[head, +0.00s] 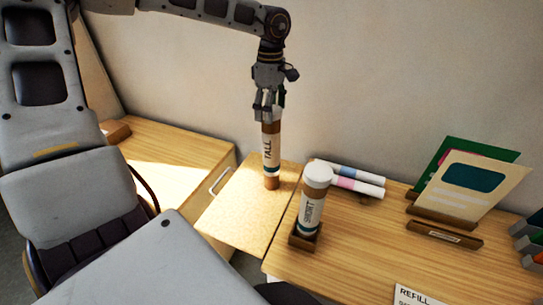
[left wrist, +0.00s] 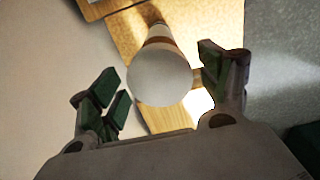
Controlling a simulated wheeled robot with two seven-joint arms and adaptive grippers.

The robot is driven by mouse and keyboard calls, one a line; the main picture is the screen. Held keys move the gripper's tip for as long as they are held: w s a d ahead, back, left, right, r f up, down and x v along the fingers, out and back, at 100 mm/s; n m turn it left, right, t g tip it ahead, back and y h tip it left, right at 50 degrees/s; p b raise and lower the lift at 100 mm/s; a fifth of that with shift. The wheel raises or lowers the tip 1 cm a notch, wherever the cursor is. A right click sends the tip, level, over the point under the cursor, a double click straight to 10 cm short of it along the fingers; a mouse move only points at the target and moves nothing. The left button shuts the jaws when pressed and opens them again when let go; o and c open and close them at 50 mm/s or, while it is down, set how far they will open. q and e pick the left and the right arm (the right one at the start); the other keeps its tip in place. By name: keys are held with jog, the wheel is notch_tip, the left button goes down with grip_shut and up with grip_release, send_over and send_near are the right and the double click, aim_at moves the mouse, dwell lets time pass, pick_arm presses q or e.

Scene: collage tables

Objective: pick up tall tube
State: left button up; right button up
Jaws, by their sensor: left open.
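The tall tube (head: 271,155) is brown and white with the label "TALL". It stands upright on a light board (head: 245,215) between two wooden surfaces. My left gripper (head: 268,112) is directly above it, pointing down, with its fingers around or just over the tube's top. In the left wrist view the tube's white round cap (left wrist: 159,77) lies between the open fingers of my left gripper (left wrist: 165,92), with a gap on each side. The tube's top is partly hidden by the fingers in the head view. My right gripper is not in view.
A shorter tube (head: 312,200) labelled "SHORT" stands in a wooden holder (head: 304,241) close to the right. Two markers (head: 350,178) lie behind it. Cards (head: 470,187) stand in a holder at right. A "REFILL" card (head: 415,296) is at the front edge. A wall rises behind.

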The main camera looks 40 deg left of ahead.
pick_arm(q)
jog(key=shift+d+f+p, duration=0.15)
jog(key=shift+f+p, duration=0.5)
jog(key=shift+f, duration=1.7)
jog(key=c, duration=1.4)
jog(key=shift+r, duration=0.15)
jog(key=shift+c, duration=0.3)
jog(key=shift+r+b, duration=0.85)
jog(key=shift+r, duration=4.05)
